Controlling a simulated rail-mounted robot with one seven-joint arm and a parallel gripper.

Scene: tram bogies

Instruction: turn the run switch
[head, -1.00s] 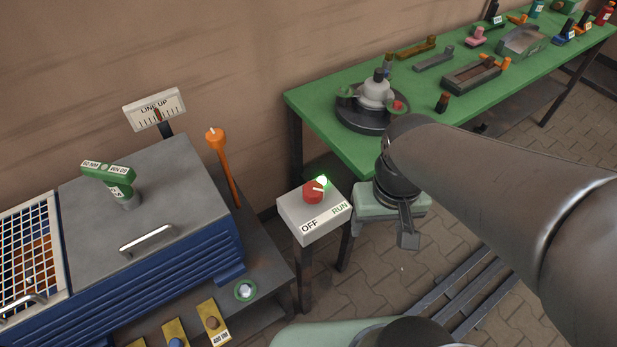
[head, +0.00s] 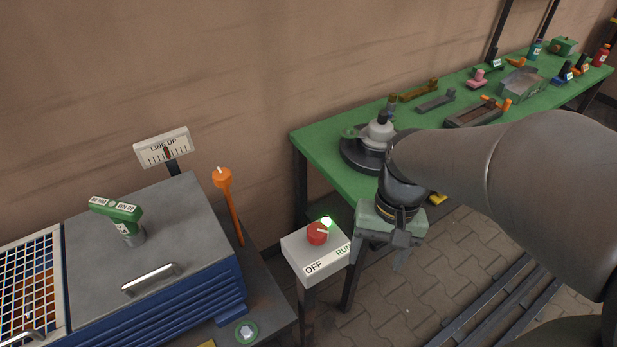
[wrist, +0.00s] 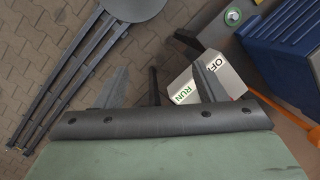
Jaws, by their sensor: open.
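The run switch is a red knob (head: 317,233) with a white mark, on top of a pale box (head: 315,256) lettered OFF and RUN. My gripper (head: 382,256) is open and empty, to the right of the box and apart from the knob. In the wrist view, my gripper (wrist: 160,88) shows its two fingers spread wide. The box (wrist: 187,83) appears behind the right finger there. The knob cannot be made out in that view.
A blue cabinet (head: 150,260) with a green-handled tool (head: 122,218) stands left. An orange lever (head: 229,205) rises between it and the switch box. A green bench (head: 330,150) with several parts lies behind my arm. Dark rails (head: 490,310) cross the paved floor at right.

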